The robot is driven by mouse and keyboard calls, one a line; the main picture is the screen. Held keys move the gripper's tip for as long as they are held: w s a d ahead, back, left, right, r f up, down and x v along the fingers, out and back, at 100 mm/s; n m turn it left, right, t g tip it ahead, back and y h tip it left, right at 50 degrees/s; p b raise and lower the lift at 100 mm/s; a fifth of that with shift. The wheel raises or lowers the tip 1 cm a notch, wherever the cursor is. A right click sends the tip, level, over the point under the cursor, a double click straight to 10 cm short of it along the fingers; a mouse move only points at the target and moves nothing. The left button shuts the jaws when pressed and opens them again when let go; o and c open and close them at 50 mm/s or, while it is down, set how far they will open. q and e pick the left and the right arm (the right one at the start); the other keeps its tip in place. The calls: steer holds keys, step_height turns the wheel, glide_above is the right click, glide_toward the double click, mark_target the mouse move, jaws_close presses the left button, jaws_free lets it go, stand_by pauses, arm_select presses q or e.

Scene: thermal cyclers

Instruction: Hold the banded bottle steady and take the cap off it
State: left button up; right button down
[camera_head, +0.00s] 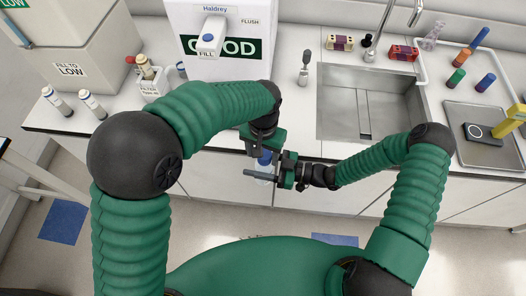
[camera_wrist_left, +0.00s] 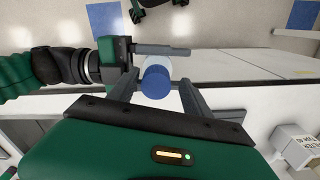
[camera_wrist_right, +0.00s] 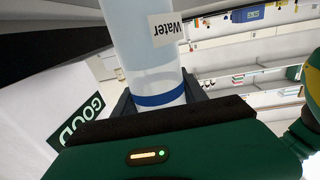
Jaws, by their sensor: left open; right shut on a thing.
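A clear bottle (camera_wrist_right: 140,45) carries a label reading "Water" and a blue band (camera_wrist_right: 158,98). My right gripper (camera_wrist_right: 155,95) is shut on its body and holds it in the air in front of the counter. The bottle's blue cap (camera_wrist_left: 156,84) shows in the left wrist view, with the right gripper's finger close beside it. My left gripper (camera_wrist_left: 157,92) is open, with one finger on each side of the cap. In the head view the cap (camera_head: 264,158) is below the left gripper, and the bottle (camera_head: 263,174) is partly hidden by the right gripper.
The counter's front edge (camera_head: 190,145) runs just behind the grippers. A sink (camera_head: 340,100) is at the back right, beside a tray (camera_head: 475,150). Two small bottles (camera_head: 55,101) (camera_head: 92,104) stand at the left. A large white container (camera_head: 205,65) stands at the back.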

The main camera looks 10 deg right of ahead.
arm_select(q)
step_height(320, 180, up, 4)
steer(key=shift+r, duration=0.2)
steer(key=shift+c, duration=0.5)
steer(key=r+m, duration=0.1)
steer(key=m, duration=0.1)
steer(key=r+m, duration=0.1)
steer(key=d+r+m, duration=0.1)
steer(key=m, duration=0.1)
steer(key=shift+w+m, duration=0.15)
steer(key=shift+m, duration=0.15)
steer(key=shift+f, duration=0.2)
step_height(320, 180, down, 7)
steer(key=shift+a+f, duration=0.1)
steer(key=shift+c, duration=0.2)
jaws_close()
steer(key=n, duration=0.6)
